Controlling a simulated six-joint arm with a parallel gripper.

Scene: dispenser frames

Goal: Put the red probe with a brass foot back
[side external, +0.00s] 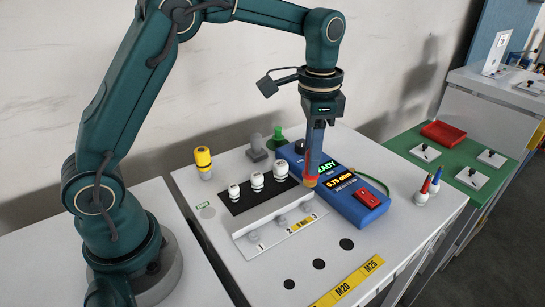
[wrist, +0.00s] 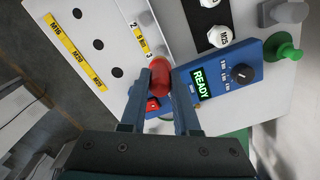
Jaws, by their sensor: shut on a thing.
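The red probe with a brass foot (side external: 310,180) is held upright between the fingers of my gripper (side external: 314,160), in front of the left side of the blue meter (side external: 357,208). Its brass foot shows at the lower end in the side view. I cannot tell whether the foot touches anything. In the wrist view the red probe (wrist: 160,76) sits between the two fingertips (wrist: 158,88), with the blue meter (wrist: 225,80) beside and behind it. The meter display reads READY and, in the side view, about 0.76 ohm.
White caps (side external: 257,181) stand on a black strip, behind a numbered rail (side external: 262,238). A yellow-black post (side external: 204,163) and a green piece (side external: 278,140) stand behind. Red and blue pens (side external: 428,187) stand right of the meter. The front panel has dark round spots (side external: 318,264).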

